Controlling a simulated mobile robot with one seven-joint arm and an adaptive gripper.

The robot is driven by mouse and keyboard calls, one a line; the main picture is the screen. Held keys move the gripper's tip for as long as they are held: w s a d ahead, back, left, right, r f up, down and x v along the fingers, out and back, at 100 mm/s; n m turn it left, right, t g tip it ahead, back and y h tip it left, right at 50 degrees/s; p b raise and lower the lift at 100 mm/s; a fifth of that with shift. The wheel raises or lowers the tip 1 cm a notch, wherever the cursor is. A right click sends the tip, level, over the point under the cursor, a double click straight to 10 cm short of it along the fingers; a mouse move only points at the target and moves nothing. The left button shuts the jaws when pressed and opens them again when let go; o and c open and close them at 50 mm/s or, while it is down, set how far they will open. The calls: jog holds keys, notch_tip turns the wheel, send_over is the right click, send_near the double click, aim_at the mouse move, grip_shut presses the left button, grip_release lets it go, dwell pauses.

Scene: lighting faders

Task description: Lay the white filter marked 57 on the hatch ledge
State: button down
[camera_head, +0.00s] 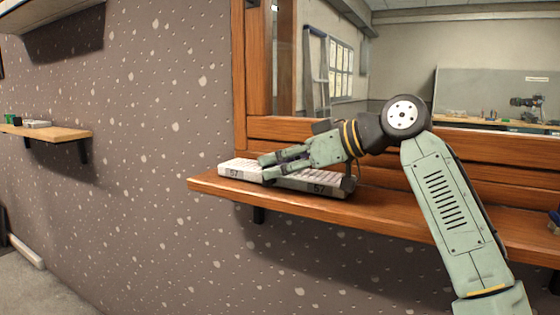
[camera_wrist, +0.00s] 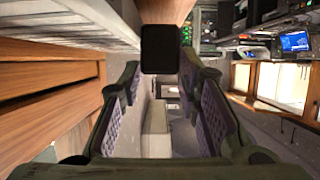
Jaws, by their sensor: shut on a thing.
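The white filter (camera_head: 330,184) has pale ribbed faces and a grey front edge that shows the number 57 at two places. It lies along the wooden hatch ledge (camera_head: 400,215), its left part close to the ledge's left end. My gripper (camera_head: 264,168) is low over the filter, its fingers across the middle and shut on it. The fingers hide part of the filter. In the wrist view, a pale bar (camera_wrist: 156,132) shows between my padded fingers (camera_wrist: 165,100), and a white ribbed surface (camera_wrist: 75,18) fills the upper left.
The wooden hatch frame (camera_head: 240,80) rises behind the ledge, with a room beyond. A blue object (camera_head: 555,222) is on the ledge at the far right. A small shelf (camera_head: 60,133) with items hangs on the left wall. The ledge between is clear.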

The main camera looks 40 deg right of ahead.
jog(key=c, duration=1.2)
grip_release()
jog(key=shift+s+r, duration=0.15)
jog(key=v, duration=1.1)
jog(key=shift+s+d+r, duration=0.1)
jog(key=shift+s+d, duration=0.1)
